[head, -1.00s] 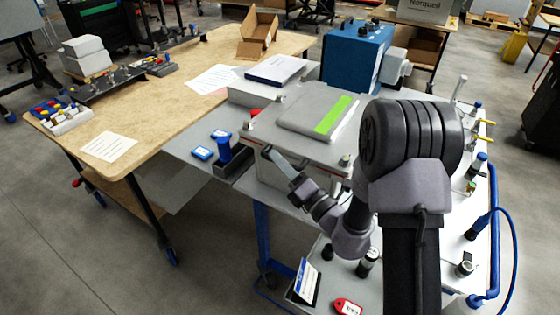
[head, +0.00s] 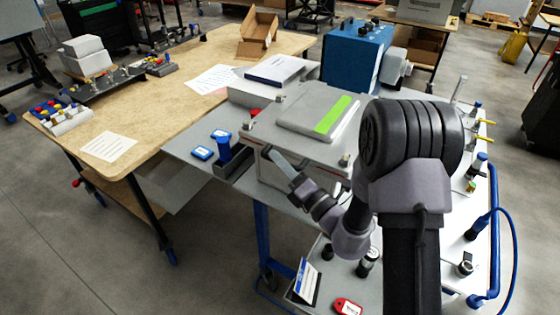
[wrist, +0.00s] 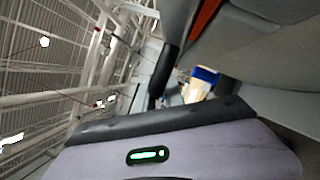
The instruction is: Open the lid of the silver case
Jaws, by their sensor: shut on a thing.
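The silver case (head: 258,166) stands on the grey bench in the head view. Its grey lid (head: 352,118) has a raised panel with a bright green stripe on top. The lid looks slightly raised at its front edge. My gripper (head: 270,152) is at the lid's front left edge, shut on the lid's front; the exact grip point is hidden. In the wrist view, a grey surface of the case (wrist: 265,60) with an orange-red strip fills the upper right, and a dark finger or bar (wrist: 163,72) shows near the middle.
A blue instrument (head: 352,55) stands behind the case, and a white binder (head: 275,69) lies behind it to the left. A dark holder with a blue part (head: 232,160) is close to the left. Bottles and blue tubing (head: 493,230) are on the right.

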